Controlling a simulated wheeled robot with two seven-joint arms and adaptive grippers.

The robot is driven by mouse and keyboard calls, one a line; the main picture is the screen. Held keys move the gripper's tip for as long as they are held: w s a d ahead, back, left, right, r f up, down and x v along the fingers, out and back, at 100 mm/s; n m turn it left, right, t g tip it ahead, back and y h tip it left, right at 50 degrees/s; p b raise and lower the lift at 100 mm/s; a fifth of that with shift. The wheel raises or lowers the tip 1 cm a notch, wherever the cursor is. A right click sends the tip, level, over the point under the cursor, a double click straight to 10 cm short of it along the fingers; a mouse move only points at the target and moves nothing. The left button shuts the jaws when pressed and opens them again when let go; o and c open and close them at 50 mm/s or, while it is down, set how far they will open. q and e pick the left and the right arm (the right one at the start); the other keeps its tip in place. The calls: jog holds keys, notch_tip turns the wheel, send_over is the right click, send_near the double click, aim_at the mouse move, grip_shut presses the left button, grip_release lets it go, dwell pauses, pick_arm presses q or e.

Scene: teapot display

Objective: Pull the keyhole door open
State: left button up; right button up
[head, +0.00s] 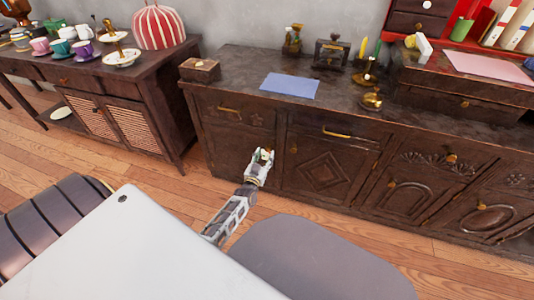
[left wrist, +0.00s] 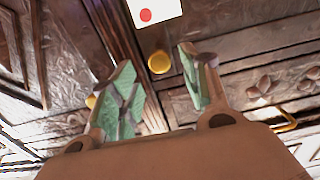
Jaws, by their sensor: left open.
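A dark carved wooden cabinet (head: 230,150) has several doors. One door (head: 320,175) has a diamond carving and a brass knob (head: 293,150) near its left edge. I cannot make out a keyhole on any door. My left gripper (head: 263,154) is in front of the cabinet, just left of that knob in the picture. In the left wrist view my left gripper (left wrist: 160,80) is open and empty, its green-padded fingers apart. A round brass knob (left wrist: 159,62) shows between and beyond the fingertips. Contact is not visible. My right gripper is not in view.
A white patch with a red dot (left wrist: 155,12) shows at the top of the left wrist view. Drawers with brass handles (head: 350,134) sit above the doors. A grey rounded seat (head: 320,265) and a white surface (head: 130,250) are in the foreground.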

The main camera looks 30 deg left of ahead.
aim_at(267, 150)
pick_arm(q)
jog(key=shift+b+x, duration=0.7)
jog(key=shift+x, duration=1.25)
grip_shut()
